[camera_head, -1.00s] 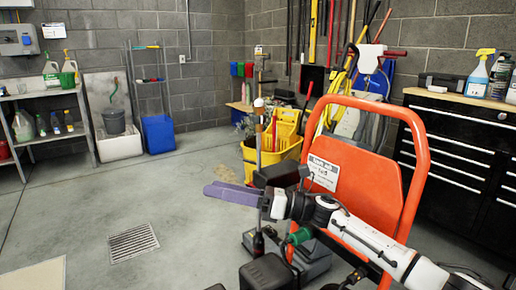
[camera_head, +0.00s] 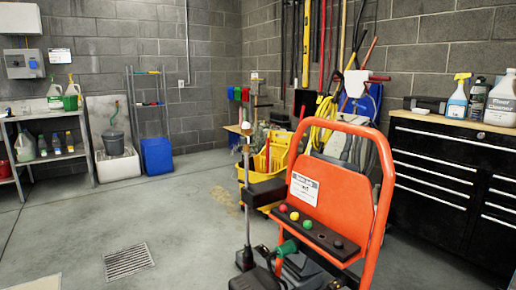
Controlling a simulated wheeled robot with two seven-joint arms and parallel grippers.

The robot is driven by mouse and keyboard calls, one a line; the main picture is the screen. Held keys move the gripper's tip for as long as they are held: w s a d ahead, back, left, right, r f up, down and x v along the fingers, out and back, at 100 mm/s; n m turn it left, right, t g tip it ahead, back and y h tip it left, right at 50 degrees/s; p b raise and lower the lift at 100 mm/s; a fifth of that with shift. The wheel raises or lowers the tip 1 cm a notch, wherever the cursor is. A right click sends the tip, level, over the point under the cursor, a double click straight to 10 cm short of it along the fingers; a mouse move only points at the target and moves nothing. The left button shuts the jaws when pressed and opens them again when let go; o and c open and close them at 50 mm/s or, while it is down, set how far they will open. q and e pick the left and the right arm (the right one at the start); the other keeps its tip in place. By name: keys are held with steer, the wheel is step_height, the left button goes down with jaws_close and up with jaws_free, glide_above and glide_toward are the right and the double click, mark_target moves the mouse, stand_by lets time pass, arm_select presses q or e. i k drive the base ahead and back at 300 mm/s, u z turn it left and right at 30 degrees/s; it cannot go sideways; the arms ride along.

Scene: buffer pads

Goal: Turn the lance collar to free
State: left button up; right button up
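An orange upright machine frame (camera_head: 337,190) with a white label stands right of centre. A dark strip (camera_head: 318,234) across its lower part carries small red, green, yellow and black knobs. Left of it stands a thin upright metal rod (camera_head: 247,205) with a rounded top, which may be the lance. A black block (camera_head: 262,194) sits beside the rod at mid-height. I cannot make out a collar or which way it is turned. A green grip (camera_head: 286,248) and dark parts lie low in front of the frame, cut off at the bottom edge.
A yellow mop bucket (camera_head: 264,170) stands behind the rod. A black drawer cabinet (camera_head: 440,190) with bottles on top is at the right. A shelf (camera_head: 45,130) and a blue bin (camera_head: 157,155) are at the left. The floor around the drain grate (camera_head: 128,260) is clear.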

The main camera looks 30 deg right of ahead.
mark_target(243, 140)
steer(key=z, duration=0.05)
steer(key=k, duration=0.85)
steer(key=u, duration=0.65)
steer(key=i, duration=1.6)
steer(key=z, duration=0.6)
